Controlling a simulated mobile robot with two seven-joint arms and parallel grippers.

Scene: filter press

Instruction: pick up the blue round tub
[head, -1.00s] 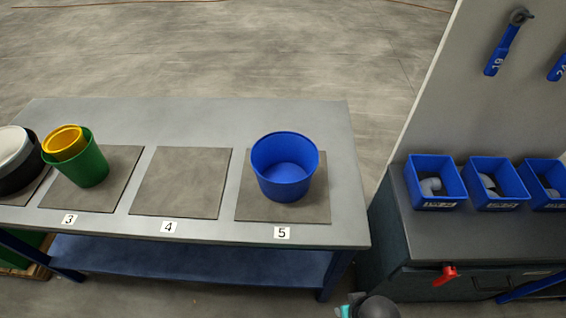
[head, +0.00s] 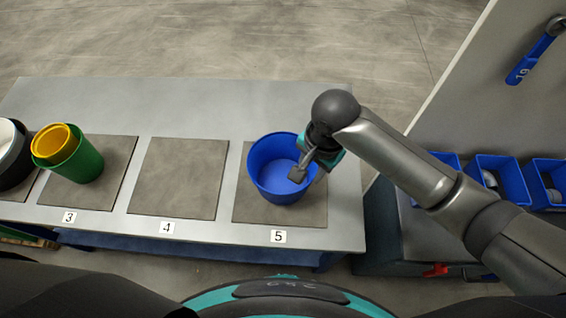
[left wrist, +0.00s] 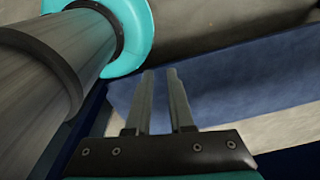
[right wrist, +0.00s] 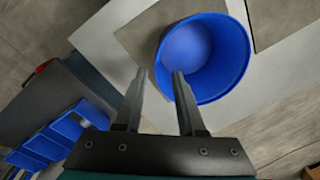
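The blue round tub (head: 265,178) stands upright and empty on the grey mat marked 5 (head: 310,212). My right gripper (head: 297,172) is at the tub's right rim, with a finger showing against the tub's inside. In the right wrist view, the fingers (right wrist: 159,74) are apart with nothing between them held. One fingertip overlaps the near wall of the tub (right wrist: 232,65) and the other lies outside it. I cannot tell whether they touch the rim. My left gripper (left wrist: 160,72) is empty, its fingers a little apart, away from the tub, below the head view's picture.
Mat 4 (head: 180,180) is bare. Mat 3 (head: 115,165) holds a green tub (head: 85,165) with a yellow one (head: 55,142) in it. Black and white tubs stand at far left. A cabinet with blue bins (head: 500,178) and a tool panel (head: 470,100) stand right.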

